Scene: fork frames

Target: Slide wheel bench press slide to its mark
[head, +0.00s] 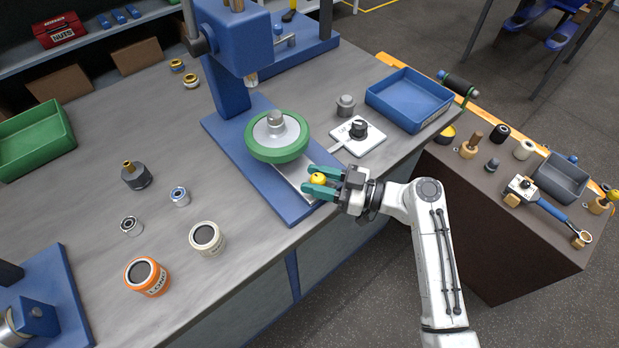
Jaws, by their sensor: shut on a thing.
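In the head view, a green-rimmed wheel (278,155) with a grey hub lies flat on the blue base of the bench press (234,42). The press slide is a pale metal plate (292,183) on that base, partly under the wheel. A yellow knob (318,179) is at the slide's front end. My gripper (318,183) comes in from the right, with its teal fingers shut on the yellow knob. The fingers hide part of the slide's front end. I cannot make out the mark.
A white plate with a black knob (357,133) and a grey cylinder (345,106) stand right of the wheel. A blue tray (408,99) is farther right. Several cans and parts, including an orange tin (147,276), stand on the bench to the left.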

